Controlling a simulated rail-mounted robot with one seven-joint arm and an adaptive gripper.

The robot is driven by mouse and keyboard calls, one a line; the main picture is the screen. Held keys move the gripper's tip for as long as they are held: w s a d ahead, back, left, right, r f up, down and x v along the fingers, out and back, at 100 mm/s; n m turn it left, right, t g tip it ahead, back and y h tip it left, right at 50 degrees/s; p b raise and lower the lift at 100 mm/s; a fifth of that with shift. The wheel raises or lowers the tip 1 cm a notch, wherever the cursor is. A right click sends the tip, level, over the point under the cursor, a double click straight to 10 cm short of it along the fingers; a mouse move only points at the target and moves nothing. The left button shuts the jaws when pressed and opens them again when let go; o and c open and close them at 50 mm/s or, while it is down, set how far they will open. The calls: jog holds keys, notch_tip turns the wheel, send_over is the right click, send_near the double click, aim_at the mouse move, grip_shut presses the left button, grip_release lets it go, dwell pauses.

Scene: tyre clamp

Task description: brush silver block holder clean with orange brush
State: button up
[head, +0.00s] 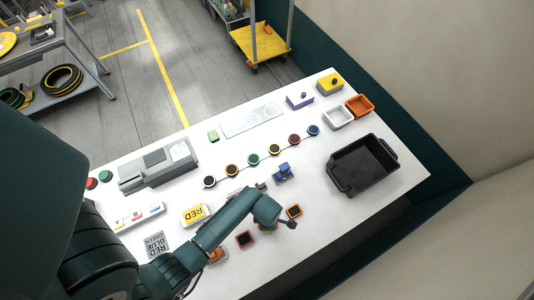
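My gripper (289,223) shows only as a small dark shape at the end of my green arm, over the front part of the white table. Its fingers are too small to tell open from shut. Behind my arm, a small grey metal piece (261,186) is partly visible beside a blue device; it may be the silver block holder, but I cannot be sure. An orange item (217,254) lies partly hidden by my arm near the front edge; I cannot tell whether it is the orange brush. No brush is clearly recognisable.
The white table (350,205) holds a black bin (363,164), white and orange trays (338,117), a blue device (284,172), a row of coloured round buttons (253,160), a grey machine (157,164) and a yellow RED block (195,215). Bare table lies right of my gripper.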

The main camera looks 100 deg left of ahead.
jog(key=shift+w+a, duration=0.1)
jog(key=shift+w, duration=0.65)
jog(key=shift+s+d+p, duration=0.25)
jog(key=shift+s+p, duration=0.35)
jog(key=shift+s, duration=0.55)
jog(key=shift+w+a, duration=0.25)
jog(key=shift+w, duration=0.95)
jog(key=shift+s+d, duration=0.15)
jog(key=shift+s, duration=0.45)
jog(key=shift+r+p, duration=0.75)
jog(key=shift+r, duration=2.8)
jog(key=shift+w, duration=0.1)
